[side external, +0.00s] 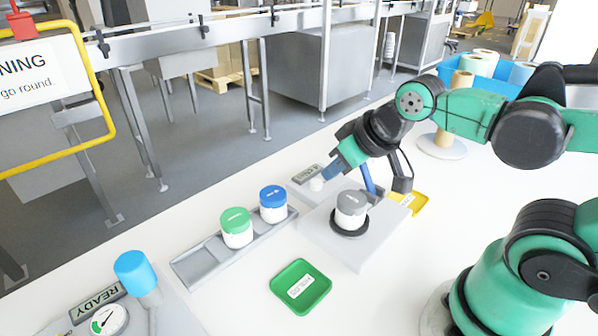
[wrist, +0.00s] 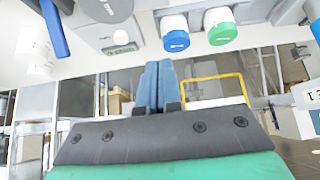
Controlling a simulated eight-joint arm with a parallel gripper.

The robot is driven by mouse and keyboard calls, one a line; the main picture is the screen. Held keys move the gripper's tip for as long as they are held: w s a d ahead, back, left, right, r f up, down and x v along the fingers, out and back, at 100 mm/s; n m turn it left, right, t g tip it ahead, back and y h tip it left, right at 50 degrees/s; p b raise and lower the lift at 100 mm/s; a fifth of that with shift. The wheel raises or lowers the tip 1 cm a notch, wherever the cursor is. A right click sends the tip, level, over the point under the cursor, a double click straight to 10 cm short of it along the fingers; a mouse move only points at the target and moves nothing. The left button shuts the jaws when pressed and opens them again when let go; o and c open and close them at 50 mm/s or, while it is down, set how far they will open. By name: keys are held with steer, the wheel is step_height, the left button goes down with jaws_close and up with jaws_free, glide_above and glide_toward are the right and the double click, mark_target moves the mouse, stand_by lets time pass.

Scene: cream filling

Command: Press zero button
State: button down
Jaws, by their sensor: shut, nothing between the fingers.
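The white round button (side external: 316,184) sits on the grey scale (side external: 340,247), beside a small display (side external: 307,173). A jar with a grey lid (side external: 351,201) stands on the scale's dark round pan. My gripper (side external: 328,173) is shut and empty, with its blue fingertips close to the button and display. In the wrist view, the button (wrist: 120,37) shows up and left of my shut fingertips (wrist: 158,64), apart from them in that picture. Whether they touch the scale is hard to tell.
A grey rack (side external: 195,262) holds a green-lidded jar (side external: 236,228) and a blue-lidded jar (side external: 273,204). A green tray (side external: 301,287) lies in front. A yellow tray (side external: 419,203) is right of the scale. A blue lever (side external: 369,178) stands behind the grey-lidded jar.

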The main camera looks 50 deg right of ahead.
step_height(320, 180, up, 4)
steer(key=r+n+g, duration=0.1)
steer(key=n+g, duration=0.6)
steer(key=n, duration=1.1)
glide_above(317, 182)
steer(key=shift+f, duration=0.25)
steer(key=shift+f, duration=0.1)
step_height(317, 182, down, 14)
steer(key=shift+r, duration=0.1)
